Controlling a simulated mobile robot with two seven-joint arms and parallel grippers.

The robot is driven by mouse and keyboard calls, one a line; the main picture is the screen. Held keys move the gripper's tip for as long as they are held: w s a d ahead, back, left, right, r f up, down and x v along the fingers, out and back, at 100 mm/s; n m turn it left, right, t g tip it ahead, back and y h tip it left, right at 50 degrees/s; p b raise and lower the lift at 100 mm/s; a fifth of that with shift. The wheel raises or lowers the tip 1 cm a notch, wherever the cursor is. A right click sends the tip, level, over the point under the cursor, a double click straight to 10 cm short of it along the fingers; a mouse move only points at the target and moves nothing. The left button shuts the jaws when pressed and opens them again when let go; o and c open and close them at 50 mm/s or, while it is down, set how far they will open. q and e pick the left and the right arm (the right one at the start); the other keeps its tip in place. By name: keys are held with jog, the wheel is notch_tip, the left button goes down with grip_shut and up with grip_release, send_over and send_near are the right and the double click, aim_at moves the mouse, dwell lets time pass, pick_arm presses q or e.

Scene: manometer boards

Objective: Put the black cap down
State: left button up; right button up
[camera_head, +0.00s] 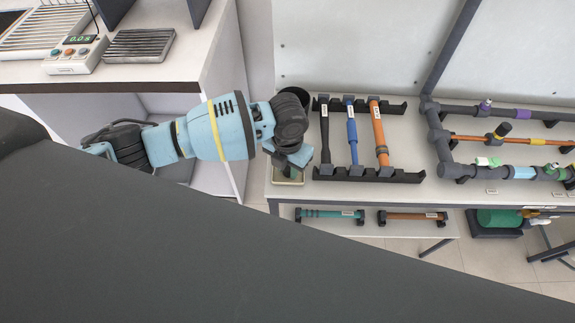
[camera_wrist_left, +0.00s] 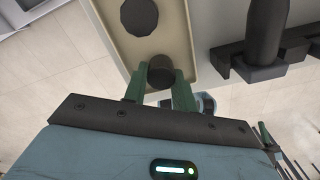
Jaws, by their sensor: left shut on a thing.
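My left gripper (camera_head: 291,171) is over a small tan tray (camera_head: 288,181) at the left front corner of the bench. In the left wrist view, its green fingers (camera_wrist_left: 160,82) are shut on a black cap (camera_wrist_left: 160,68). The held cap is at the near end of the tray (camera_wrist_left: 176,38); whether it touches the tray floor I cannot tell. A second round black cap (camera_wrist_left: 139,16) sits farther along in the tray. The head view does not show the caps clearly, as my wrist and gripper cover much of the tray. My right gripper is not in view.
Right of the tray, dark racks (camera_head: 370,175) hold a black tube (camera_head: 325,130), a blue tube (camera_head: 352,132) and an orange tube (camera_head: 379,133). Pipework (camera_head: 437,130) is farther right. A lower shelf (camera_head: 430,229) holds more tubes.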

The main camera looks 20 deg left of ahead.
aim_at(287, 168)
pick_arm(q)
jog(key=shift+f, duration=0.15)
jog(key=o, duration=0.7)
jog(key=shift+c, duration=0.2)
notch_tip(287, 168, up, 12)
jog(key=shift+p, duration=0.45)
